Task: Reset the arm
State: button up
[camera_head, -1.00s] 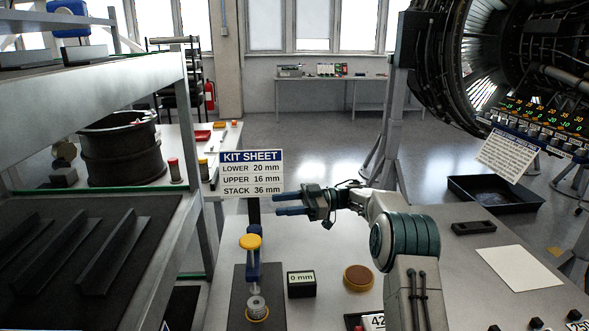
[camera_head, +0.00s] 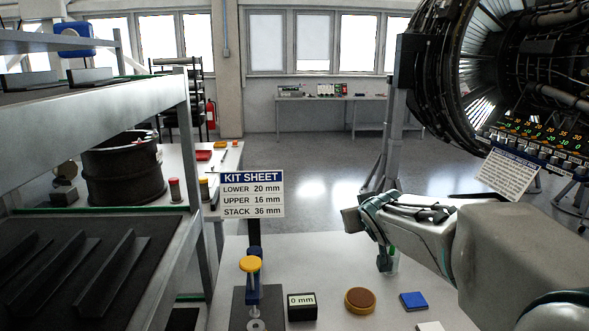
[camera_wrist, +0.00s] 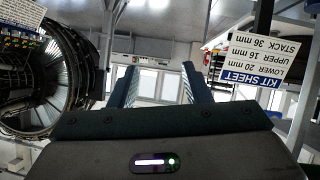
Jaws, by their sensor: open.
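My arm reaches in from the right in the head view, and my gripper (camera_head: 352,220) is at its left end above the bench, turned away so its fingers are mostly hidden. In the wrist view my gripper (camera_wrist: 160,72) shows two dark fingers well apart with nothing between them. It is open and empty. The kit sheet sign (camera_head: 252,193) stands to the left of my gripper; it shows upside down in the wrist view (camera_wrist: 256,62).
A yellow-topped press (camera_head: 251,264), a 0 mm readout (camera_head: 301,306), a brown round pad (camera_head: 360,300) and a blue square (camera_head: 413,301) are on the bench below. A metal shelf (camera_head: 110,95) stands left and an engine (camera_head: 480,80) right. Open floor lies behind.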

jog(key=s+f+m+g, duration=0.1)
jog(key=s+f+g, duration=0.3)
jog(key=s, duration=1)
jog(key=s+f+m+g, duration=0.1)
jog(key=s+f+g, duration=0.4)
jog(key=s+f, duration=0.4)
jog(key=s, duration=0.6)
jog(key=shift+s+a+f, duration=0.15)
jog(key=shift+a+f, duration=0.05)
jog(key=shift+f, duration=0.15)
